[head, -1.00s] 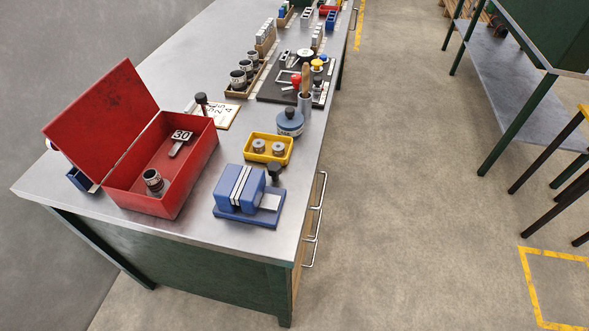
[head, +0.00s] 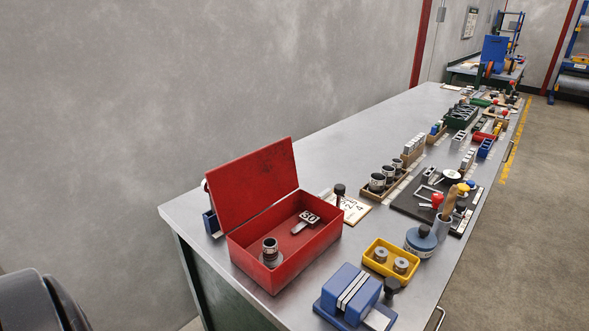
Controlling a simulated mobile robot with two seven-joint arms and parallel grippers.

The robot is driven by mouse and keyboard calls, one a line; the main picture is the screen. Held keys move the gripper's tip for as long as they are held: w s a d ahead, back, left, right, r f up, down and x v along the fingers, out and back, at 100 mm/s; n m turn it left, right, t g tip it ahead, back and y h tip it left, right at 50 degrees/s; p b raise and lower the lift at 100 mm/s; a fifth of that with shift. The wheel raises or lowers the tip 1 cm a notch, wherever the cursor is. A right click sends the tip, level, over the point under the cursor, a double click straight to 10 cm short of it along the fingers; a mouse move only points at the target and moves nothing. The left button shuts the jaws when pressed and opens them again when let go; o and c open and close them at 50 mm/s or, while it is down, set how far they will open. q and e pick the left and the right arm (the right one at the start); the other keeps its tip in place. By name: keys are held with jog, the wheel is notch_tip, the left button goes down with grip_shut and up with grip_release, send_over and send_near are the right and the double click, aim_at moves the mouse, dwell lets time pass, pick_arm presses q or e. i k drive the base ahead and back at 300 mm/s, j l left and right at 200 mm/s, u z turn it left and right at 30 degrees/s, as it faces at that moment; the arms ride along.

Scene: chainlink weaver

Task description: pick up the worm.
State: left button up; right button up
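I cannot make out for certain which piece is the worm. An open red metal box (head: 330,243) stands at the near end of the bench, its lid (head: 250,185) tilted back. Inside it are a grey ringed cylindrical piece (head: 270,250), standing upright, and a tag marked 30 (head: 308,217). A yellow tray (head: 377,265) to the right of the box holds two grey round pieces (head: 400,265). Neither gripper is in view.
A blue vise-like block (head: 345,285) sits at the near front edge. A blue round tin (head: 421,240), a cup (head: 440,228) with a wooden-handled tool, and a black mat (head: 405,205) with tools lie beyond. The bench top (head: 350,150) is clear along the wall.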

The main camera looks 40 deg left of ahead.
aim_at(271, 256)
jog(key=j+z, duration=0.1)
jog(key=j, duration=0.45)
jog(key=j+z, duration=0.1)
jog(key=j, duration=0.45)
jog(key=j+z, duration=0.1)
jog(key=j, duration=0.45)
jog(key=k+j+z, duration=0.15)
jog(key=j, duration=0.4)
jog(key=j+z, duration=0.1)
jog(key=j, duration=0.45)
jog(key=k+j+z, duration=0.1)
jog(key=j, duration=0.45)
jog(key=k, duration=0.05)
